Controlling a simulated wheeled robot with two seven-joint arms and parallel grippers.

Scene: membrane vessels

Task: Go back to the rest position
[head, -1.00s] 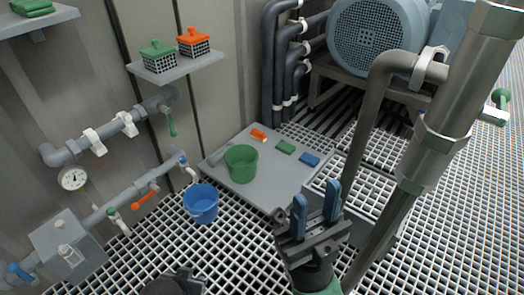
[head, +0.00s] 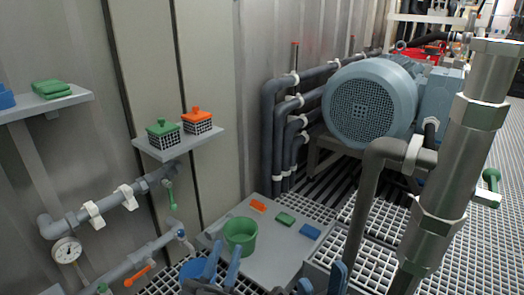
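My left gripper (head: 222,264) shows at the bottom of the head view, left of centre. Its two blue fingers point up and stand apart, with nothing seen between them. It is in front of part of the blue bucket (head: 193,270). My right gripper (head: 322,284) is at the bottom edge, right of centre. Only its blue fingertips show, apart and empty; the rest is cut off by the frame.
A grey platform (head: 270,263) holds a green bucket (head: 240,236) and orange, green and blue blocks. A wall shelf (head: 180,148) carries green and orange caged modules. Pipes and valves line the left wall. A thick steel pipe (head: 450,190) stands close on the right, before a blue motor (head: 370,100).

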